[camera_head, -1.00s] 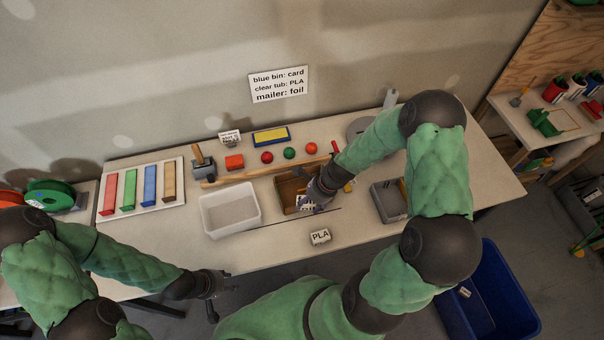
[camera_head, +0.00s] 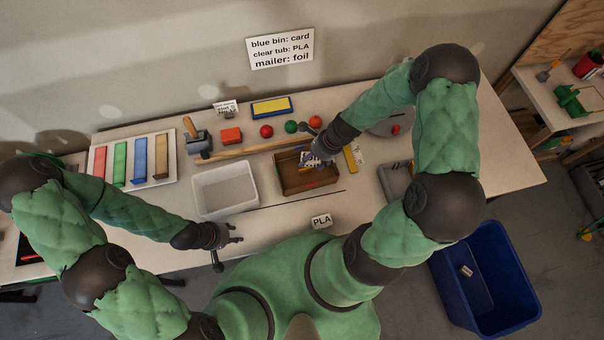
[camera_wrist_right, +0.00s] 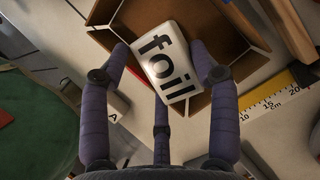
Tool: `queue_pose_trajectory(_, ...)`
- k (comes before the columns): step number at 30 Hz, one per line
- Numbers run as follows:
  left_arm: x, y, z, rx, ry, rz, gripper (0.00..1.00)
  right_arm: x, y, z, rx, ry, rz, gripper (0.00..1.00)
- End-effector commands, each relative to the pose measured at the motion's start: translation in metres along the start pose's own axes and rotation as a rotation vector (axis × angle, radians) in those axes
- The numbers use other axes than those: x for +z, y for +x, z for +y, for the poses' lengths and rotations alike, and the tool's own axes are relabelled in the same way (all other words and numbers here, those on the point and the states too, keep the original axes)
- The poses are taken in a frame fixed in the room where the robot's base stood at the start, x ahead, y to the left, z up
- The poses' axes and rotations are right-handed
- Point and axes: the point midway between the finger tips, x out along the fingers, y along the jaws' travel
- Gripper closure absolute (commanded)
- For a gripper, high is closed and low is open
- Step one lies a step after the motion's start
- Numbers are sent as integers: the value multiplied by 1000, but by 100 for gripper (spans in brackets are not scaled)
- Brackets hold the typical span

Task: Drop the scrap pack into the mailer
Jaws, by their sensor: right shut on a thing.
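The scrap pack (camera_wrist_right: 165,62) is a small whitish block marked "foil". My right gripper (camera_head: 312,160) is shut on it, and in the right wrist view the fingers (camera_wrist_right: 162,85) flank the pack. The mailer (camera_head: 303,182) is an open brown cardboard box on the bench. It also shows in the right wrist view (camera_wrist_right: 228,58), behind and below the pack. The gripper is over the mailer's far part in the head view; the exact height is unclear. My left gripper (camera_head: 228,236) is empty, with fingers apart, near the bench's front edge.
A clear tub (camera_head: 225,188) stands left of the mailer, and a grey container (camera_head: 394,180) right of it. A PLA label (camera_head: 321,221) is in front. A blue bin (camera_head: 487,285) stands on the floor.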

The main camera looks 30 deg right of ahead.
Motion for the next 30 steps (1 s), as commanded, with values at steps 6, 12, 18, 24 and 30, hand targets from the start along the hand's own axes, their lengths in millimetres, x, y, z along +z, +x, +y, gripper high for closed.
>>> queue_pose_trajectory(6, -1, 20, -7, 0, 0, 0, 60, -8, 19, 0, -1, -1, 0, 61)
queue_pose_trajectory(12, -1, 20, -7, 0, 0, 0, 60, -8, 20, 0, -1, 0, 0, 61)
queue_pose_trajectory(18, -1, 20, -7, 0, 0, 0, 60, -8, 19, 0, -1, 0, 0, 22)
queue_pose_trajectory(24, -1, 20, -7, 0, 0, 0, 60, -8, 19, 0, 0, 0, 0, 11)
queue_pose_trajectory(30, -1, 20, -7, 0, 0, 0, 60, -8, 19, 0, 0, 0, 0, 11)
